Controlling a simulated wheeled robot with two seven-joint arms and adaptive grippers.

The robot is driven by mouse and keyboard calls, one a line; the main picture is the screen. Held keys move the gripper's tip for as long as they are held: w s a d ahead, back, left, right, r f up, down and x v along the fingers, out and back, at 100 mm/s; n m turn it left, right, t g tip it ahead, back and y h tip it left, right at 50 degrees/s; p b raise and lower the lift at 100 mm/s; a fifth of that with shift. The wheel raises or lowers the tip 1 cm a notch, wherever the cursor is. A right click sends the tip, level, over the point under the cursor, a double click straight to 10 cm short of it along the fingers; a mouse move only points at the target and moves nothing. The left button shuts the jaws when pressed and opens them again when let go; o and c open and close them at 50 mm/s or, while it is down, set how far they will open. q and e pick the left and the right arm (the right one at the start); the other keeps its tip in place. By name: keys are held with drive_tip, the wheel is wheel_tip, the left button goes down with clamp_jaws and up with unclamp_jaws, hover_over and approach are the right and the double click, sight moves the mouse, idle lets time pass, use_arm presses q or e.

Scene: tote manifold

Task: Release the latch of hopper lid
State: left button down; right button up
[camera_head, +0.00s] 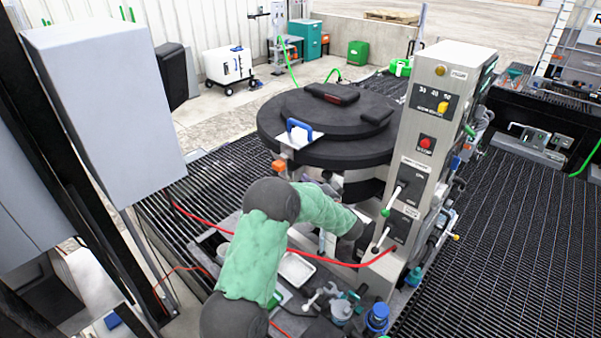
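The hopper lid (335,149) is a round, dark, stepped disc on the hopper beside the grey control column, and it looks closed. A blue latch handle (299,126) stands on a metal bracket at the lid's near left edge. An orange part (278,165) sits just below it. My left arm, green with dark joints, reaches up from the bottom and bends right below the lid. My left gripper (326,186) is mostly hidden behind this arm, just under the lid rim and apart from the blue handle. Its fingers cannot be made out. My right gripper is out of view.
The control column (432,120) has levers and a red button on its front. A red hose (240,229) runs across by my arm. Tools and a white tray (296,269) lie on the bench below. A grey cabinet (110,105) stands at left.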

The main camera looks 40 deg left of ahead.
sight(294, 172)
use_arm(q)
drive_tip(key=p+x, duration=0.1)
drive_tip(key=x, duration=0.8)
drive_tip(key=shift+a, duration=0.15)
drive_tip(key=shift+s+r+p, duration=0.1)
drive_tip(key=shift+s+p, duration=0.1)
drive_tip(key=shift+p, duration=0.2)
drive_tip(key=shift+s+a, duration=0.1)
idle(0.4)
